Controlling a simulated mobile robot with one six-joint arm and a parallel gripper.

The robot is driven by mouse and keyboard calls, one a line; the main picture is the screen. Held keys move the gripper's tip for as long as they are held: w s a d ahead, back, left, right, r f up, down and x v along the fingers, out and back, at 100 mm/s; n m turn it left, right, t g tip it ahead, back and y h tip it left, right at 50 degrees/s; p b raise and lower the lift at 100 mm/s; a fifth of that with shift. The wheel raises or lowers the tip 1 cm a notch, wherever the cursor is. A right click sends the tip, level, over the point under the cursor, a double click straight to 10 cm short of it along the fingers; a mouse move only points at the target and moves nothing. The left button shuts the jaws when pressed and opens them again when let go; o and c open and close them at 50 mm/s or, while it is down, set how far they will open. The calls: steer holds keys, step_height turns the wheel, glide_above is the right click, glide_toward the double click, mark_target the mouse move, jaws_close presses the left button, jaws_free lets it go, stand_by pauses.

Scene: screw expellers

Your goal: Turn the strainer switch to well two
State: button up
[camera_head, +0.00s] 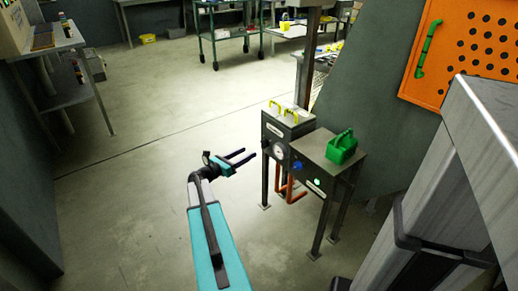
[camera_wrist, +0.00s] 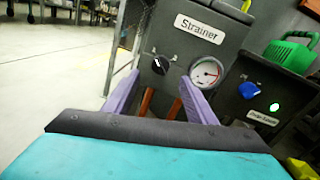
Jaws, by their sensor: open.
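The strainer box (camera_wrist: 208,50) is a dark grey cabinet with a white "Strainer" label (camera_wrist: 199,28) in the wrist view. Its black rotary switch (camera_wrist: 159,64) sits below and left of the label, beside a round pressure gauge (camera_wrist: 205,72). No well markings are legible. My gripper (camera_wrist: 150,85) is open and empty, its two fingers pointing toward the switch from in front and apart from it. In the head view my gripper (camera_head: 247,157) is left of the strainer box (camera_head: 285,128), with a gap between them.
Right of the strainer box stands a second panel (camera_wrist: 252,108) with a blue knob (camera_wrist: 249,90) and a lit green button (camera_wrist: 274,107). A green container (camera_head: 342,147) sits on top of it. Orange-red pipes (camera_head: 290,192) run below. The floor left of the stand is clear.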

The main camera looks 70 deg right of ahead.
mark_target(262, 145)
steer(key=b+x, duration=0.1)
steer(key=x, duration=0.7)
steer(key=shift+s+d, duration=0.15)
steer(key=shift+d, duration=0.15)
